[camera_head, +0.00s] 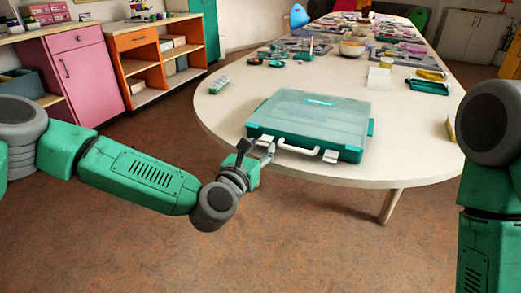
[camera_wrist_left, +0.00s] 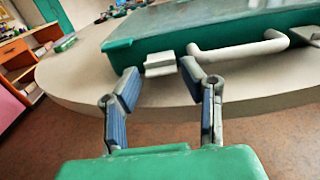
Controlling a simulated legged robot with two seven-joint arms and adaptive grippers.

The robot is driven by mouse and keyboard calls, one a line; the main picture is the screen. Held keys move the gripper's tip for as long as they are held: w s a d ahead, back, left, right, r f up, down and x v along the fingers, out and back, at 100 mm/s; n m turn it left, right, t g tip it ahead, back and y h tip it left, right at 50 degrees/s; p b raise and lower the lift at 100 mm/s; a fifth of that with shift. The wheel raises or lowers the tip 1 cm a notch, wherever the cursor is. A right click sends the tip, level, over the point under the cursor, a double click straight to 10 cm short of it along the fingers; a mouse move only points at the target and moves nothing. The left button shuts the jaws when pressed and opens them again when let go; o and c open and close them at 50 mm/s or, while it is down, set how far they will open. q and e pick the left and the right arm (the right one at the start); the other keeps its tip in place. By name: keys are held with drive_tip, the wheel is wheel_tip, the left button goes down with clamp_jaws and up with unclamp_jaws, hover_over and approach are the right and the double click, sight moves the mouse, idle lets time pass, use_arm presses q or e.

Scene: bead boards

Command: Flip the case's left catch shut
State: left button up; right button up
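A teal case (camera_head: 345,144) with a clear lid lies closed near the table's front edge. Its front carries a white handle (camera_head: 298,148), also in the left wrist view (camera_wrist_left: 240,48). The white left catch (camera_wrist_left: 160,66) is left of the handle and seems to jut out from the case front. In the head view my gripper partly hides it. My left gripper (camera_wrist_left: 160,76) is open and empty, its fingertips just short of the catch, one to each side; it also shows in the head view (camera_head: 256,151). My right gripper is out of view.
The right catch (camera_head: 330,156) is on the case front, right of the handle. The pale table (camera_head: 225,112) is bare around the case. Small items, a wooden bowl (camera_head: 353,47) and a teal tray (camera_head: 428,86) lie farther back.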

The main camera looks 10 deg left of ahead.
use_arm(q)
drive_tip(key=shift+w, duration=0.15)
drive_tip(key=shift+d, duration=0.1)
drive_tip(key=shift+c, duration=0.4)
clamp_jaws()
drive_tip(key=r+g+p, duration=0.1)
drive_tip(key=g+p, duration=0.1)
drive_tip(key=p, duration=0.4)
drive_tip(key=r+g+y+p, duration=0.1)
drive_tip(key=g+p, duration=0.2)
drive_tip(key=p, duration=0.3)
drive_tip(key=shift+w+r+y, duration=0.2)
drive_tip(key=shift+r+y, duration=0.1)
drive_tip(key=shift+r, duration=0.05)
drive_tip(key=shift+f+g+p, duration=0.15)
drive_tip(key=shift+g+p, duration=0.15)
drive_tip(key=shift+o, duration=0.4)
unclamp_jaws()
